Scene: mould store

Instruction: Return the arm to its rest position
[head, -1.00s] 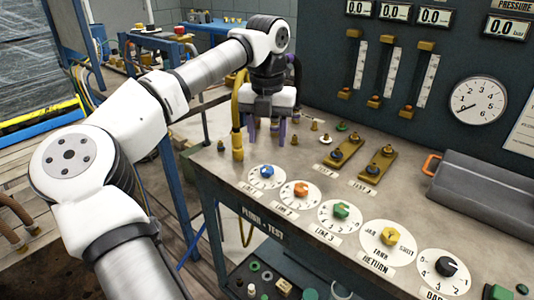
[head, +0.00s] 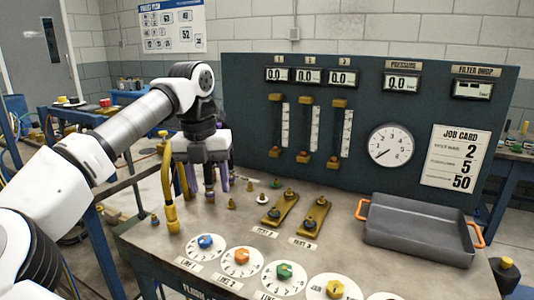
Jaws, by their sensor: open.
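My gripper (head: 205,190) hangs pointing down over the back left part of the grey bench (head: 345,265), just right of a bent yellow pipe (head: 168,195). Its purple-tipped fingers are apart, and I see nothing held between them. Small brass fittings stand on the bench beside and behind the fingers, partly hidden. My arm comes in from the left edge, bends at the elbow and reaches down to the gripper.
A dark panel (head: 245,100) with displays, flow tubes and a pressure gauge (head: 391,145) stands behind the bench. A grey tray (head: 420,232) with orange handles sits at the right. Brass valve blocks (head: 280,208) and coloured knobs (head: 206,241) lie nearer the middle and front.

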